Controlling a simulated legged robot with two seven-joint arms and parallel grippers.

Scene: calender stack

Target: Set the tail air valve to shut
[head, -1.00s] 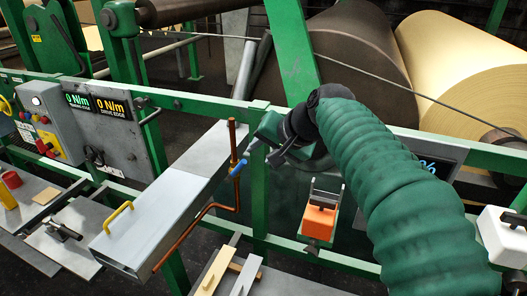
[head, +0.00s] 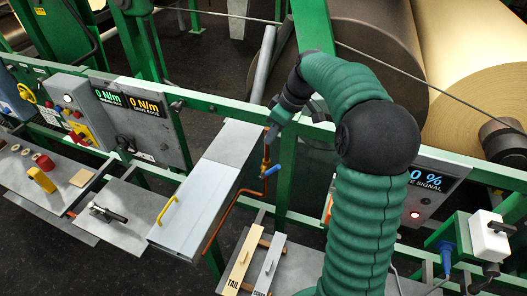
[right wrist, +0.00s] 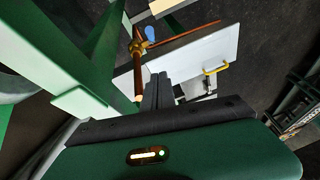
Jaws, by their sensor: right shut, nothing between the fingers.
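The valve is a brass body (head: 265,167) on an upright copper pipe, with a blue lever (head: 273,170) sticking out to the right, across the pipe. In the right wrist view the brass body (right wrist: 138,46) and blue lever (right wrist: 151,34) show beyond the fingertips. My right gripper (head: 270,134) is shut and empty, pointing down near the top of the copper pipe; whether it touches the pipe I cannot tell. Its dark fingers (right wrist: 158,90) show together in the right wrist view, apart from the lever. My left gripper is not in view.
A grey box (head: 208,185) with a yellow handle (head: 168,211) stands left of the pipe. A green rail (head: 235,107) runs behind. A board marked TAIL (head: 241,258) lies below, beside a paler board (head: 267,270). Large rolls stand at the back right.

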